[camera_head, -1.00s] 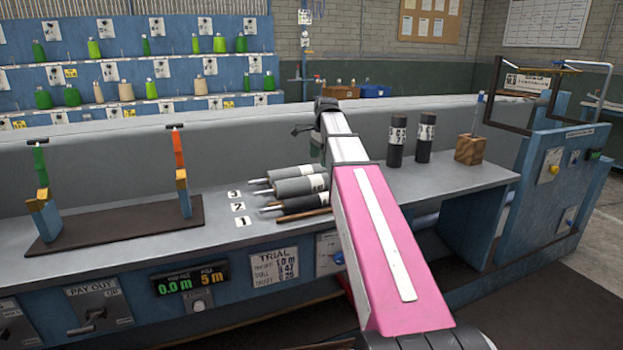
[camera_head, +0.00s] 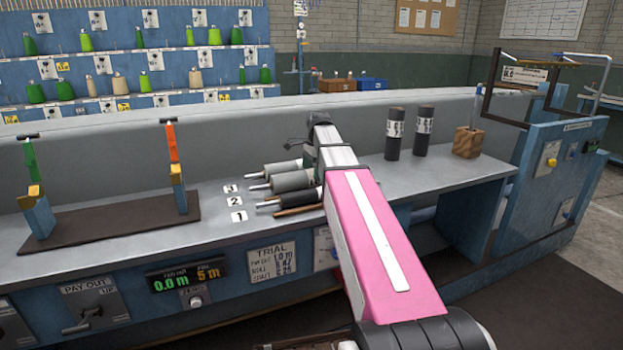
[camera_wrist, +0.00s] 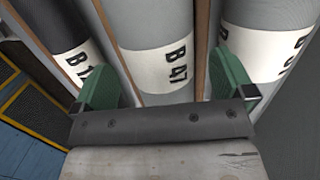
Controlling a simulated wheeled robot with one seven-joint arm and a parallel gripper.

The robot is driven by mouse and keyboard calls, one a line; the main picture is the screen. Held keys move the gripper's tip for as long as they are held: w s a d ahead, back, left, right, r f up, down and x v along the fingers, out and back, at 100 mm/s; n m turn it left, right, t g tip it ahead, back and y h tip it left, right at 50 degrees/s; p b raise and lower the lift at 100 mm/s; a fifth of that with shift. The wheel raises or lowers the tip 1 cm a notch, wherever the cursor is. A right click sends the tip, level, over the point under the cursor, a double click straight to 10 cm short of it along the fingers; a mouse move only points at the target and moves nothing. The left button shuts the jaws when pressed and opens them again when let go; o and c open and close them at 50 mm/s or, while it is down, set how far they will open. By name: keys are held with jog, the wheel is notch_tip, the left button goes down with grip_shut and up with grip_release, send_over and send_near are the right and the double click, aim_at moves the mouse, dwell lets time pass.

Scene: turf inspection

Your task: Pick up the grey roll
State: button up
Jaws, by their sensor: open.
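Three rolls lie side by side on the bench by number cards. The middle one is a grey roll (camera_head: 291,181) with a white band; in the wrist view this grey roll (camera_wrist: 158,40) reads "B 47". A lighter grey roll (camera_wrist: 262,15) lies to its right there, and a black roll (camera_wrist: 48,25) to its left. My gripper (camera_wrist: 163,78) is open, its two green fingers apart on either side of the B 47 roll, close to its banded part. I cannot tell whether they touch it.
Thin brown dividers (camera_wrist: 118,45) run between the rolls. Two upright black rolls (camera_head: 395,134) and a wooden block (camera_head: 467,142) stand to the right on the bench. A dark mat (camera_head: 110,218) with two posts lies at the left. A raised wall (camera_head: 130,150) runs behind the bench.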

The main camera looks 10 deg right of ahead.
jog(key=shift+s+a+f, duration=0.1)
jog(key=shift+a+f, duration=0.05)
jog(key=shift+f, duration=0.65)
jog(key=shift+a+f, duration=0.1)
jog(key=shift+f, duration=0.65)
jog(key=c, duration=1.6)
jog(key=shift+o, duration=0.2)
jog(key=shift+r, duration=0.1)
